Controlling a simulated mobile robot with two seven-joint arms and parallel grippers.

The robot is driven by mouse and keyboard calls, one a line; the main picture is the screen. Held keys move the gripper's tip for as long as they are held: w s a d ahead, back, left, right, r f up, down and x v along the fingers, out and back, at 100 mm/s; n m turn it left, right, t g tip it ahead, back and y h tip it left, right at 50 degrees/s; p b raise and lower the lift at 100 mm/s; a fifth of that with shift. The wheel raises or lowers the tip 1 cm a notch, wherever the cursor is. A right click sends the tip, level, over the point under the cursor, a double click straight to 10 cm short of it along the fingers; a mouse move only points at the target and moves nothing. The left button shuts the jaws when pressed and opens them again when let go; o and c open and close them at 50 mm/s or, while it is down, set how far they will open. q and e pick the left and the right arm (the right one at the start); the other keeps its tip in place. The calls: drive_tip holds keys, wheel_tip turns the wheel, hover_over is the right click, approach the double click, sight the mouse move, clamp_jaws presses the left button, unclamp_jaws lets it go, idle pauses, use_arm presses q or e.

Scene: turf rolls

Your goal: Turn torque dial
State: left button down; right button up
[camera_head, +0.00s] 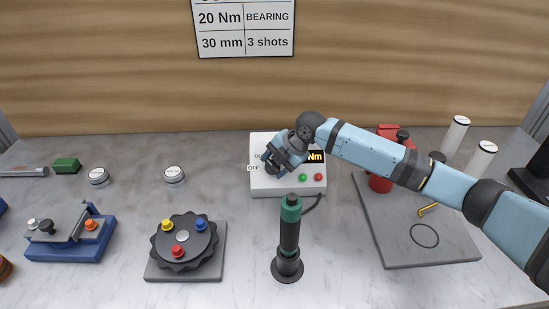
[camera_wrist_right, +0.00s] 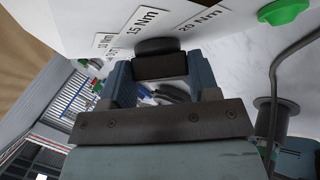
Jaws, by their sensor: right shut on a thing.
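The white control box (camera_head: 289,189) stands at the back middle of the bench, with a display ending in "Nm" (camera_head: 316,156), a green button (camera_head: 302,178) and a red button (camera_head: 318,177). My right gripper (camera_head: 272,163) is at the box's front face, near the "OFF" label, and is shut on the dark torque dial (camera_wrist_right: 158,47). In the right wrist view, the dial sits between the two blue-grey fingers (camera_wrist_right: 160,78). Labels "15 Nm" (camera_wrist_right: 143,22) and "20 Nm" (camera_wrist_right: 201,18) lie beside it. The dial's pointer and the display's number are hidden. My left gripper is not in view.
A green-and-black driver (camera_head: 290,230) stands upright in front of the box. A round fixture with coloured knobs (camera_head: 183,241) and a blue fixture (camera_head: 70,246) are at left. A grey plate (camera_head: 392,240) with a red tool (camera_head: 380,184) is at right, under my arm.

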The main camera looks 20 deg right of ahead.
drive_tip(key=m+t+y, duration=0.1)
drive_tip(key=m, duration=0.1)
drive_tip(key=shift+s+d+m+t+p, duration=0.1)
drive_tip(key=shift+s+m+t+p, duration=0.05)
drive_tip(key=shift+m+t+p, duration=0.2)
drive_tip(key=m+t, duration=0.2)
drive_tip(key=m, duration=0.1)
drive_tip(key=shift+s+f+t+y+p, duration=0.1)
drive_tip(key=shift+t+y+p, duration=0.2)
drive_tip(key=shift+p, duration=0.1)
drive_tip(key=m+t, duration=0.1)
drive_tip(key=m+t+p, duration=0.1)
drive_tip(key=m, duration=0.1)
drive_tip(key=shift+s+f+m, duration=0.1)
drive_tip(key=shift+s+m, duration=0.05)
drive_tip(key=shift+m, duration=0.1)
drive_tip(key=m+t, duration=0.1)
drive_tip(key=m+t+p, duration=0.1)
drive_tip(key=shift+s+a+f+m+h, duration=0.1)
drive_tip(key=shift+a+f+m+h, duration=0.1)
drive_tip(key=shift+m+h, duration=0.2)
drive_tip(key=m+t+h, duration=0.2)
drive_tip(key=m, duration=0.1)
drive_tip(key=shift+a+f+m, duration=0.1)
drive_tip(key=shift+m, duration=0.3)
drive_tip(key=shift+m+t+h, duration=0.6)
drive_tip(key=shift+m+t, duration=0.15)
drive_tip(key=shift+m, duration=0.45)
